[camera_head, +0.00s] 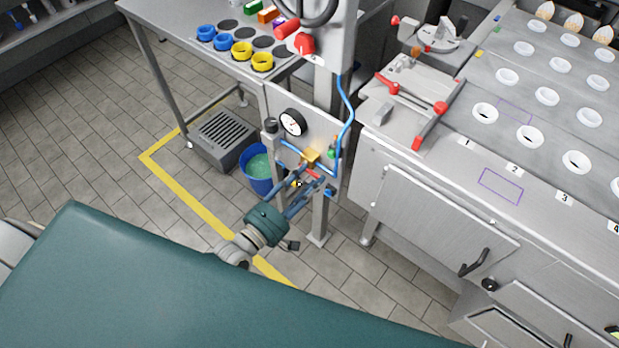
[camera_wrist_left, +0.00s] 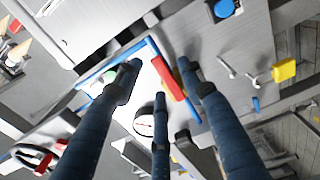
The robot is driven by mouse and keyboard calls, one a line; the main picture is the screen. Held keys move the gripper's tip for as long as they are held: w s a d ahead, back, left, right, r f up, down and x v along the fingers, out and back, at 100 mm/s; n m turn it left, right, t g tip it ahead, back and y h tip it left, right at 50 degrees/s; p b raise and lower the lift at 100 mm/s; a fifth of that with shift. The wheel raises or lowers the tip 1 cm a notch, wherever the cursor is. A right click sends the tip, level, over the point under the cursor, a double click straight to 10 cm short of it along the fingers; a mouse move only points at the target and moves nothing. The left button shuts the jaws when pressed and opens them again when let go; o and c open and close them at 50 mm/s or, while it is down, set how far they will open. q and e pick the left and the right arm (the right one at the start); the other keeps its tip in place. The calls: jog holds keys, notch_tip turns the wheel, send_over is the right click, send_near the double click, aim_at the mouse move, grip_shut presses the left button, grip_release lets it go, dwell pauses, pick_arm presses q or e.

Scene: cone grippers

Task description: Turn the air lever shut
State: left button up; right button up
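The air lever (camera_head: 312,172) is a small red handle by a brass fitting (camera_head: 310,156) on a pale upright panel, with blue tubes running to it. The fingers of my left gripper (camera_head: 303,190) are in front of it and partly cover it. In the left wrist view the red lever (camera_wrist_left: 166,77) lies between the tips of my left gripper's (camera_wrist_left: 160,82) spread dark fingers. It appears close to the right finger; I cannot tell whether they touch. The gripper looks open. My right gripper is not in view.
A round gauge (camera_head: 292,122) is on the panel above left of the lever. A blue bucket (camera_head: 260,180) stands on the floor behind. A steel table (camera_head: 170,35) with coloured rings is at the back left, and a steel counter (camera_head: 440,160) is close on the right.

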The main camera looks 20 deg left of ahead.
pick_arm(q)
jog(key=shift+w+d, duration=0.1)
jog(key=shift+w, duration=0.2)
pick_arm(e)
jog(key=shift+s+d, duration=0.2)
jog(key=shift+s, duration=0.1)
pick_arm(q)
grip_shut()
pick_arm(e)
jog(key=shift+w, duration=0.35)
